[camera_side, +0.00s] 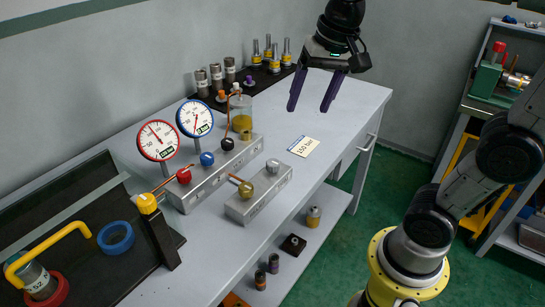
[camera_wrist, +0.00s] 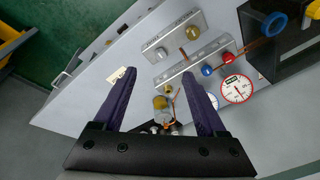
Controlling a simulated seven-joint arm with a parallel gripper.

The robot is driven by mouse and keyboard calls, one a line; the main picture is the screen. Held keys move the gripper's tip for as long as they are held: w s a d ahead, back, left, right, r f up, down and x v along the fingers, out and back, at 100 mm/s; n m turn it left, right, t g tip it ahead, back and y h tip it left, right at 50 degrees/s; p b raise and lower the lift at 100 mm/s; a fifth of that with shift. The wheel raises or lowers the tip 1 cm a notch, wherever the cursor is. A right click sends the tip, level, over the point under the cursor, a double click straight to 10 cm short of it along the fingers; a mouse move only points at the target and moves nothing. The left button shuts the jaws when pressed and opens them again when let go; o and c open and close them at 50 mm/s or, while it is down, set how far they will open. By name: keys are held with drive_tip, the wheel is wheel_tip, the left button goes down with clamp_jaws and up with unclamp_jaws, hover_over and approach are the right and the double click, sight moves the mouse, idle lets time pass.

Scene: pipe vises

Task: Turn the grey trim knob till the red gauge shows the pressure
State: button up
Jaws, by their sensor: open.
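The grey knob (camera_side: 272,165) sits on the right end of the small front block (camera_side: 258,192), beside a brass knob (camera_side: 246,188). The red-rimmed gauge (camera_side: 158,140) stands behind the longer block; its needle points up and left, and its small readout is too small to read surely. A card (camera_side: 304,146) reading "150 bar" lies on the bench right of the blocks. My gripper (camera_side: 309,106) is open and empty, high above the back of the bench, apart from the knob. In the wrist view its fingers (camera_wrist: 158,75) point toward the blocks, and the red gauge (camera_wrist: 237,90) shows at right.
A black vise post (camera_side: 160,235) is front left. The bench's right side is clear.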

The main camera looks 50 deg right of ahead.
drive_tip(key=w+d+f+m+g, duration=0.2)
drive_tip(key=w+f, duration=0.1)
drive_tip(key=w, duration=0.5)
drive_tip(key=g, duration=0.1)
hover_over(273, 162)
wheel_tip(273, 162, down, 5)
wheel_tip(273, 162, down, 13)
drive_tip(key=shift+f, duration=0.1)
clamp_jaws()
